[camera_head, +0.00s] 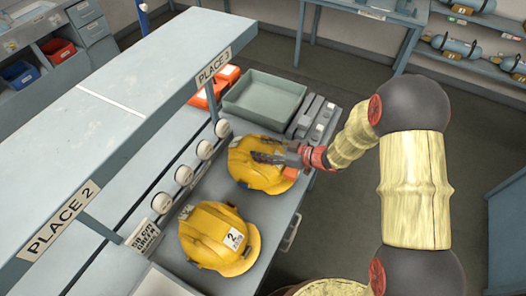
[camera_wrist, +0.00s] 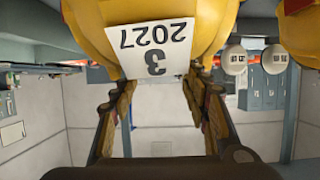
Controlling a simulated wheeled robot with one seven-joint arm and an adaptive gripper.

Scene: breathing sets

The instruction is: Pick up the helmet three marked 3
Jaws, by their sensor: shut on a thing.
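Helmet three (camera_head: 255,174) is yellow and sits on the grey bench shelf below the PLACE 3 sign. In the wrist view helmet three (camera_wrist: 88,18) fills the top middle, with its white label reading 3 and 2027 upside down. My gripper (camera_head: 270,158) reaches it from the right. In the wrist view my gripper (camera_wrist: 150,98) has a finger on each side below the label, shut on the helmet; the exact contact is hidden. I cannot tell whether the helmet is lifted.
Another yellow helmet (camera_head: 205,232), marked 2, lies close in front of helmet three. A grey-green tray (camera_head: 262,100) and orange items (camera_head: 222,82) stand behind. Round white knobs (camera_head: 184,175) line the left. The overhead shelf (camera_head: 150,62) runs above. Floor to the right is open.

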